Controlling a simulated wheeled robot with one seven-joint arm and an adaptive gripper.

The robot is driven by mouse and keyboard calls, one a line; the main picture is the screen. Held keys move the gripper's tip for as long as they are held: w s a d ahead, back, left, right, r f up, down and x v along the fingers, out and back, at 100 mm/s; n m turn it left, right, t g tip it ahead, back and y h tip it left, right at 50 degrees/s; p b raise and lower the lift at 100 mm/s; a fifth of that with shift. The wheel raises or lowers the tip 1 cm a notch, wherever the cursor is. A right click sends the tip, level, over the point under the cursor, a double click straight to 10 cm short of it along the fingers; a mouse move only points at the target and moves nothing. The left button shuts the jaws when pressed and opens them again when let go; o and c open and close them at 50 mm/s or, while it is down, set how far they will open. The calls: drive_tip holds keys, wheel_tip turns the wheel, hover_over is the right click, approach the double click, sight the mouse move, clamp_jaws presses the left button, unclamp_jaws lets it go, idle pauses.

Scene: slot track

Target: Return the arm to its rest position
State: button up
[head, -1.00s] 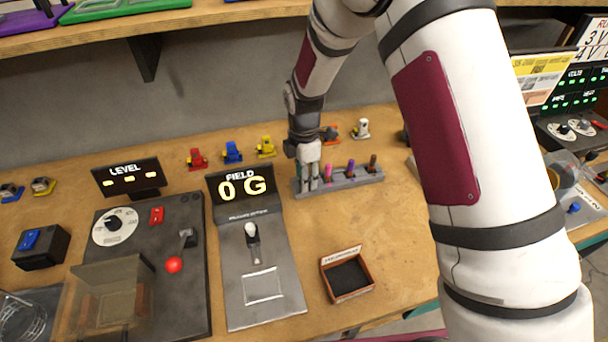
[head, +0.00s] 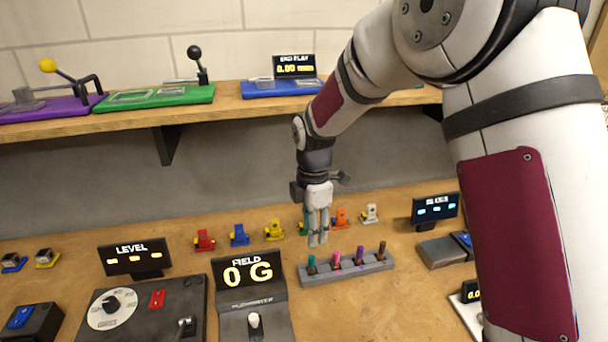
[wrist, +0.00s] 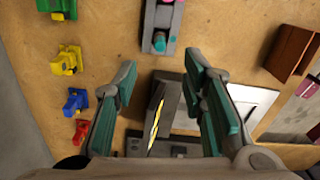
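My gripper (head: 318,240) hangs fingers down above the workbench, just behind the left part of the grey slot rack (head: 345,270) in the head view. In the wrist view my gripper (wrist: 160,105) has its two teal-padded fingers spread apart with nothing between them. The arm reaches in from the right and bends down at the wrist. The rack holds upright pegs: a teal one (head: 311,264), a pink one (head: 336,259), a purple one (head: 360,254) and a brown one (head: 381,249). The rack's end also shows in the wrist view (wrist: 158,38).
A field meter (head: 248,285) reading 0 G and a level panel (head: 134,257) stand left of the rack. Small coloured clamps, such as the red one (head: 204,240), line the back. A shelf (head: 120,123) with devices runs above. Bare bench lies in front of the rack.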

drive_tip(key=s+d+r+m+t, duration=0.1)
drive_tip(key=s+d+r+m, duration=0.45)
drive_tip(key=r, duration=0.25)
drive_tip(key=s+d+r+m+t, duration=0.2)
drive_tip(key=s+d+r+m, duration=0.25)
drive_tip(key=s+r, duration=0.35)
drive_tip(key=s+d+r+m+t, duration=0.1)
drive_tip(key=s+d+m, duration=0.1)
drive_tip(key=s+m, duration=0.4)
drive_tip(key=s+d+r+m+t, duration=0.1)
drive_tip(key=s+d+r+m, duration=0.1)
drive_tip(key=s+m, duration=0.4)
drive_tip(key=shift+s+d, duration=0.7)
drive_tip(key=shift+s, duration=0.8)
